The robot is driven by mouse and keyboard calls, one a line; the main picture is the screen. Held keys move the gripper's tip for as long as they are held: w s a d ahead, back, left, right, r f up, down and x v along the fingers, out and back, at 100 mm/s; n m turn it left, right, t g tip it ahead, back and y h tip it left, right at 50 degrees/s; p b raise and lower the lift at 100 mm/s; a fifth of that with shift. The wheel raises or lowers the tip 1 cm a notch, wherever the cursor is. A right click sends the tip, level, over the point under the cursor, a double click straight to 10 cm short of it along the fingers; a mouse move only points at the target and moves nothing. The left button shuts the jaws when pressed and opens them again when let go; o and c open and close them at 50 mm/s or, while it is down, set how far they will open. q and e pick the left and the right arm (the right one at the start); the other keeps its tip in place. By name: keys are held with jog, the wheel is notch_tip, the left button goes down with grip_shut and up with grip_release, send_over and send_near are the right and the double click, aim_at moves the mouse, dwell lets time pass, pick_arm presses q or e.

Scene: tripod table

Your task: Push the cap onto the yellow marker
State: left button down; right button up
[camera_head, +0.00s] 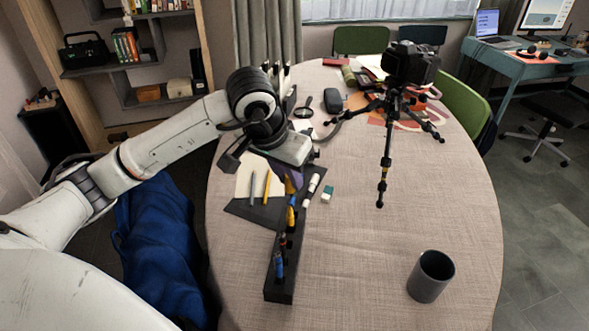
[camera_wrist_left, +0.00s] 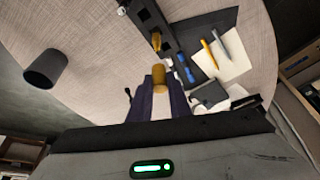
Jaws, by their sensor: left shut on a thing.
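My left gripper (camera_head: 291,174) points down over the far end of the dark marker rack (camera_head: 280,288). It is shut on a small yellow-orange cap (camera_wrist_left: 158,76), seen between its fingertips in the left wrist view. The yellow marker (camera_head: 291,216) stands in the rack just in front of the gripper; it also shows in the left wrist view (camera_wrist_left: 156,41). The cap appears apart from the marker. My right gripper is not in view.
A white marker (camera_head: 311,188) and a green-white eraser (camera_head: 327,194) lie right of the rack. Pens lie on a notepad (camera_head: 247,178) to its left. A camera tripod (camera_head: 386,165) stands behind right; a grey cup (camera_head: 431,276) stands front right. The table between is clear.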

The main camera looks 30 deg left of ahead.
aim_at(287, 187)
pick_arm(q)
jog(key=shift+f+b, duration=0.9)
jog(key=shift+f, duration=0.85)
jog(key=shift+f+b, duration=0.45)
jog(key=shift+b, duration=0.45)
jog(key=shift+f+b, duration=1.4)
jog(key=shift+b, duration=0.3)
dwell(1.1)
jog(key=c, duration=1.1)
grip_release()
